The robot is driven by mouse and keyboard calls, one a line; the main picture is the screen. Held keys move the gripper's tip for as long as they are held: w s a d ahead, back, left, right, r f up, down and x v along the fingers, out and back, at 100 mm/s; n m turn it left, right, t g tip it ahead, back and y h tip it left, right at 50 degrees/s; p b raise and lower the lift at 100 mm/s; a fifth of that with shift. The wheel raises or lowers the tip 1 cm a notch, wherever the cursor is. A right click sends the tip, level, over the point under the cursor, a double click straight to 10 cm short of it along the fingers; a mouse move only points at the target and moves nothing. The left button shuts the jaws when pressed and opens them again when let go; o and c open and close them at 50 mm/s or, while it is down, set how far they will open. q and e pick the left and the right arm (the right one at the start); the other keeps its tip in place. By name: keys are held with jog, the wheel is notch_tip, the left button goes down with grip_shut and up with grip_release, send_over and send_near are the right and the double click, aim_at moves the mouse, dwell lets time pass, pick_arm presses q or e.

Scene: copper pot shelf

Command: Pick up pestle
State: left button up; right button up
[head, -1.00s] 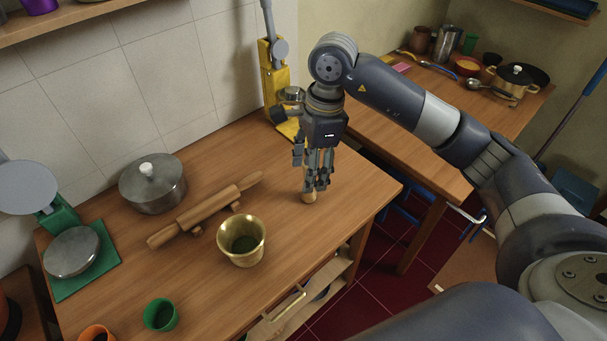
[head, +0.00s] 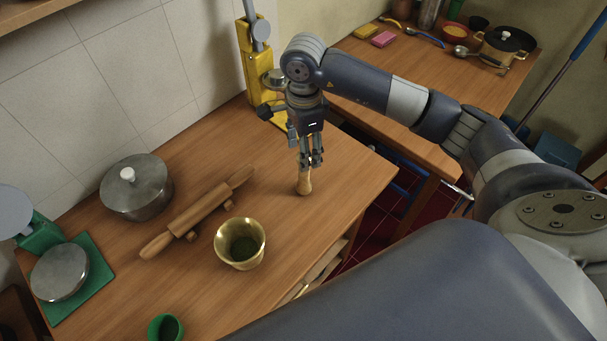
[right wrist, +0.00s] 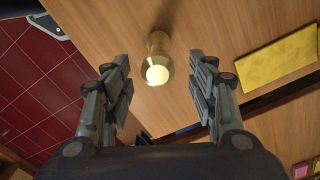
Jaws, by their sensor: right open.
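In the right wrist view the pestle (right wrist: 158,62) shows end-on, with a bright round top. My right gripper (head: 308,163) points down over the pestle, and its fingers hide the upper part in the head view. In the right wrist view the fingers of my right gripper (right wrist: 160,92) are spread, with the pestle between and just beyond their tips and clear space on both sides. My left gripper is not in view.
A brass mortar (head: 239,243) stands on the counter (head: 330,225), left of the pestle. A rolling pin (head: 197,213), a lidded pot (head: 136,188), a green cup (head: 165,328) and a green scale (head: 75,278) stand further left. A yellow press (head: 258,75) stands behind the gripper.

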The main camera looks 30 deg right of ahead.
aim_at(304, 174)
notch_tip(304, 174, down, 3)
jog(key=shift+s+f+p, duration=0.15)
jog(key=shift+p, duration=0.5)
jog(key=shift+f, duration=0.3)
jog(key=shift+c, duration=1.1)
jog(key=c, duration=1)
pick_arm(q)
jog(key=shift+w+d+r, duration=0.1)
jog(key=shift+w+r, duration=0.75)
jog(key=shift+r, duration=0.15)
pick_arm(e)
jog(key=shift+o, duration=0.2)
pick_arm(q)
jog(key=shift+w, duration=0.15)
